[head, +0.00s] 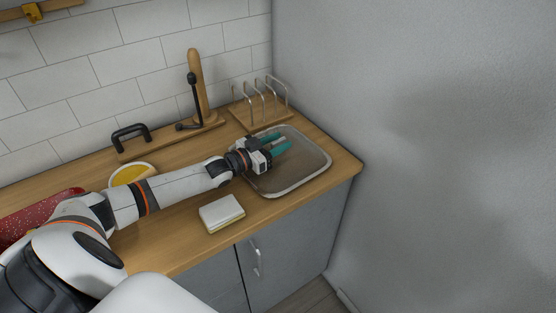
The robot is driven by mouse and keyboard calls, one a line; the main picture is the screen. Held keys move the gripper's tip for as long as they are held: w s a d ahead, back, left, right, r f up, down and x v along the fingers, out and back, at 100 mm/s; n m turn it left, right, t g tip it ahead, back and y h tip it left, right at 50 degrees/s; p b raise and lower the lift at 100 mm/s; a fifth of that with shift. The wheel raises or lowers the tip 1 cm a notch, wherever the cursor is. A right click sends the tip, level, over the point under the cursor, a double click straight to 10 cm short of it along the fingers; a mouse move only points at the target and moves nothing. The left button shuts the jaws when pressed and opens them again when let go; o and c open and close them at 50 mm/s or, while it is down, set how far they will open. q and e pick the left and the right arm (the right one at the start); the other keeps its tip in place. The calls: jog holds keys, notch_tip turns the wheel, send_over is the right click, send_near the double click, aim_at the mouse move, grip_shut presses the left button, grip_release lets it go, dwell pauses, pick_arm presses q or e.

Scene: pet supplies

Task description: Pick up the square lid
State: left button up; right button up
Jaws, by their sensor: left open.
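A flat, greyish see-through piece with rounded corners and a pale rim, which looks like the square lid (305,171), lies on the wooden counter near its right end. My left gripper (281,145) has teal fingers and is open over the far left part of this piece. I see nothing between the fingers, and I cannot tell whether they touch the lid. The gripper and wrist hide part of its left side. My right gripper is not in view.
A white and yellowish block (222,212) sits near the counter's front edge. A bowl with yellow contents (130,173) and a red speckled item (35,218) are left. A wooden rack with metal loops (262,112) and a wooden stand (197,85) are behind. A grey wall closes the right.

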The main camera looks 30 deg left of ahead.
pick_arm(q)
jog(key=shift+b+x, duration=0.4)
jog(key=shift+x, duration=0.8)
jog(key=shift+s, duration=0.1)
grip_shut()
jog(key=shift+r, duration=0.1)
jog(key=shift+r, duration=0.1)
